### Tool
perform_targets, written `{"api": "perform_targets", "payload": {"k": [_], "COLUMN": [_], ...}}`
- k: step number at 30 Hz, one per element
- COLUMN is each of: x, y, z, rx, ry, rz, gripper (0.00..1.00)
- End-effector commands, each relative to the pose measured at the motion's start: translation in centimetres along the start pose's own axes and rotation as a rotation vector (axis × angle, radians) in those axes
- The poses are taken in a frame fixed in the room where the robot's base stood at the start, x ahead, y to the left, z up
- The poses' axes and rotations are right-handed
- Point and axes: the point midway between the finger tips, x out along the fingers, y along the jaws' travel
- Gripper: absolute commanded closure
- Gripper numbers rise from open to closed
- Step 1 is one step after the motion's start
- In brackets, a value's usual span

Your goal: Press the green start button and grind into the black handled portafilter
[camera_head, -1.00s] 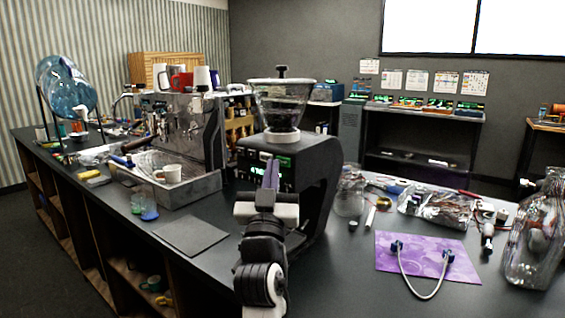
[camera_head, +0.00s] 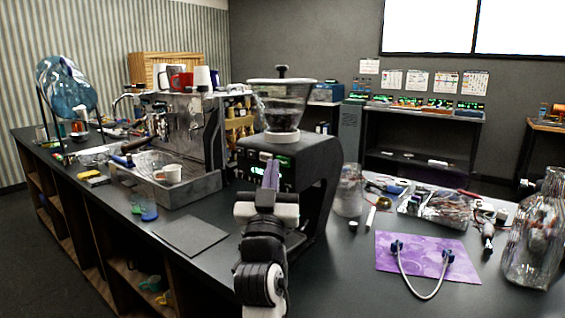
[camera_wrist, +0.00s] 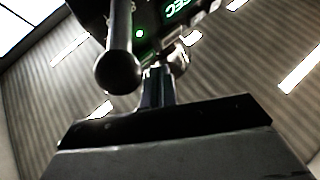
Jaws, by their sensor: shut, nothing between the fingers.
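The black grinder (camera_head: 310,160) with its clear hopper (camera_head: 282,103) stands on the counter. My gripper (camera_head: 271,174) is in front of the grinder's face, its fingers together and pointing up at it. In the wrist view the shut fingers (camera_wrist: 157,88) are empty, just below the front panel. A small round green light (camera_wrist: 140,34), which looks like the start button, glows beside a green display (camera_wrist: 175,8). A black rounded handle (camera_wrist: 118,65), apparently the portafilter's, hangs left of the fingers. I cannot tell whether the fingertips touch anything. The portafilter's basket is hidden.
An espresso machine (camera_head: 190,130) with a white cup (camera_head: 170,173) stands to the left. A dark mat (camera_head: 190,235) lies on the counter before it. To the right are a glass jar (camera_head: 349,190), a purple mat (camera_head: 425,255) with a hose (camera_head: 420,285), and a large glass bottle (camera_head: 535,235).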

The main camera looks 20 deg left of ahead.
Motion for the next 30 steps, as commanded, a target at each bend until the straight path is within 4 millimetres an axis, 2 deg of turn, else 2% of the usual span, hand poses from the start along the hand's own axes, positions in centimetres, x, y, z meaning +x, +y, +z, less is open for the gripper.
{"api": "perform_targets", "payload": {"k": [30], "x": [0.78], "y": [0.58], "z": [0.55], "rx": [0.0], "ry": [0.0], "rz": [0.0], "gripper": [1.0]}}
